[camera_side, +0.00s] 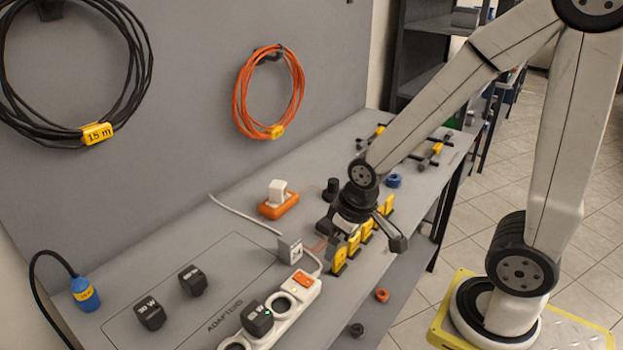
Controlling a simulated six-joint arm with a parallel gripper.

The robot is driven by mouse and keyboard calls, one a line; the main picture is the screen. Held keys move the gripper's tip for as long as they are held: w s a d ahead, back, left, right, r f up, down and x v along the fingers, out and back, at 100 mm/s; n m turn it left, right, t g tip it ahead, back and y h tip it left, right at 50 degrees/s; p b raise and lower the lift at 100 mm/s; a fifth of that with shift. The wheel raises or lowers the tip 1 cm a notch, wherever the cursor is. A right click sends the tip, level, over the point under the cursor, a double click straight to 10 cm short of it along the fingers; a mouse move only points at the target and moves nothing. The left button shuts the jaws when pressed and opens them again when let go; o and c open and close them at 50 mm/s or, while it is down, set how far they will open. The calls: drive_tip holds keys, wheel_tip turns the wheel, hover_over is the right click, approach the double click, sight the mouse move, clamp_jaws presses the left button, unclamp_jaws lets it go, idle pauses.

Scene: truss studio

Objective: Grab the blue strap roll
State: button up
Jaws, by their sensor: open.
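The blue strap roll (394,181) is a small blue ring lying on the grey table, just right of and behind my gripper in the side view. My gripper (368,252) points down over the row of yellow clamp-like pieces (352,243) near the table's front edge. Its jaws are open, with one dark finger spread out to the right. The strap roll is apart from the fingers. I cannot tell whether the fingers touch the yellow pieces.
A white power strip (283,306) with black adapters lies at the front. An orange block with a white plug (278,198) and a dark cylinder (331,189) stand near my gripper. Black-and-yellow clamps (432,152) lie farther back. Orange (382,295) and dark rings sit on the lower shelf.

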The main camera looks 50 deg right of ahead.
drive_tip(key=shift+w+v, duration=0.55)
drive_tip(key=shift+v, duration=1.85)
drive_tip(key=w+d+n+g+h, duration=0.2)
drive_tip(key=w+d+n+h, duration=0.15)
drive_tip(key=w+d, duration=0.45)
drive_tip(key=w+d+n+g+h, duration=0.2)
drive_tip(key=w+d+n, duration=0.25)
drive_tip(key=d, duration=0.75)
drive_tip(key=w+d+n+g+h, duration=0.1)
drive_tip(key=d+n+g+h, duration=0.35)
drive_tip(key=d, duration=1.85)
drive_tip(key=m+g+h, duration=0.1)
drive_tip(key=g, duration=0.1)
approach(391, 177)
drive_tip(key=shift+s+d, duration=0.95)
drive_tip(key=shift+d, duration=0.15)
drive_tip(key=shift+f, duration=0.65)
drive_tip(key=shift+t, duration=0.25)
drive_tip(key=shift+x, duration=3.9)
drive_tip(key=shift+r, duration=0.1)
